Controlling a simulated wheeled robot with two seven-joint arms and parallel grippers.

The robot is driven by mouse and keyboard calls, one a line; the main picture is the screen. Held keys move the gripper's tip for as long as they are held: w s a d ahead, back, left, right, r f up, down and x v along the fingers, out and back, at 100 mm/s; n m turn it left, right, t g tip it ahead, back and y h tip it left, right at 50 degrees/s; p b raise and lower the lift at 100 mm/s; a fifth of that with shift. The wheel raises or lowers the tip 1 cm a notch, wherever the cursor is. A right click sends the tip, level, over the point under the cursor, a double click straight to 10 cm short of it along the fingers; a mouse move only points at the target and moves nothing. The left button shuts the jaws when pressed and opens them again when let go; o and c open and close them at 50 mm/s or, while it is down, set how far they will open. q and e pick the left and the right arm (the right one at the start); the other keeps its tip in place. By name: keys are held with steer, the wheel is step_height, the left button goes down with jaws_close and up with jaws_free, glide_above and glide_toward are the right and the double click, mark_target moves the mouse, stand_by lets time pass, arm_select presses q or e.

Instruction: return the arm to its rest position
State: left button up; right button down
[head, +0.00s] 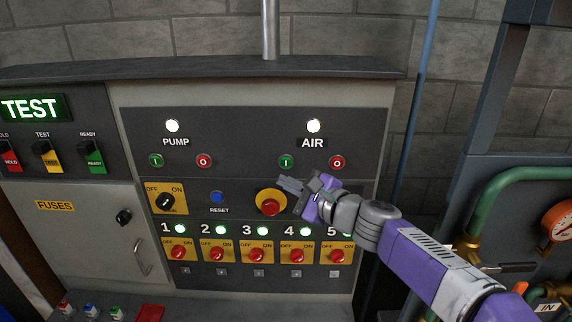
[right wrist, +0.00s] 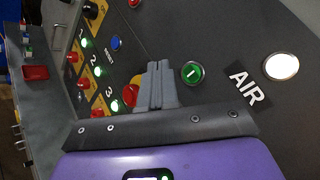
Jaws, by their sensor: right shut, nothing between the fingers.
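My right gripper (head: 289,185) is shut and empty in front of the control panel (head: 240,120), just upper right of the red emergency button (head: 270,207) with its yellow surround. In the right wrist view its closed fingers (right wrist: 158,88) point at the panel, beside the green AIR button (right wrist: 191,73), and partly cover the yellow surround. Whether the fingertips touch the panel I cannot tell. My right arm (head: 430,262) reaches in from the lower right. My left gripper is not in view.
The PUMP lamp (head: 172,126) and AIR lamp (head: 313,126) are lit white. Numbered red knobs (head: 257,254) line the lower panel under lit green lamps. Green pipes (head: 487,205) and a gauge (head: 560,222) stand at the right. A blue pole (head: 424,70) rises behind my arm.

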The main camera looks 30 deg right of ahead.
stand_by(0.7)
steer(key=a+f+n+g+b, duration=0.1)
steer(key=a+f+n+g, duration=0.15)
steer(key=f, duration=0.95)
steer(key=w+a+f+n+g+h, duration=0.15)
steer(key=f+g, duration=0.25)
steer(key=f, duration=0.9)
steer(key=a+f+n+g+b, duration=0.1)
steer(key=a+f+n+g, duration=0.15)
steer(key=f, duration=0.95)
steer(key=s+a+f+n+g, duration=0.2)
steer(key=s+f+n, duration=0.15)
steer(key=f, duration=0.45)
steer(key=s+a+f+n+g, duration=0.25)
steer(key=s+f, duration=0.25)
steer(key=f, duration=0.3)
steer(key=s+a+f+n+g, duration=0.1)
steer(key=s+a+f+n, duration=0.3)
steer(key=s+f, duration=0.1)
steer(key=s+a+f+n+g+y+b, duration=0.1)
steer(key=s+a+f+n, duration=0.3)
steer(key=s, duration=0.4)
steer(key=shift+a+f, duration=0.35)
steer(key=shift+f, duration=0.3)
steer(key=shift+g+y, duration=0.25)
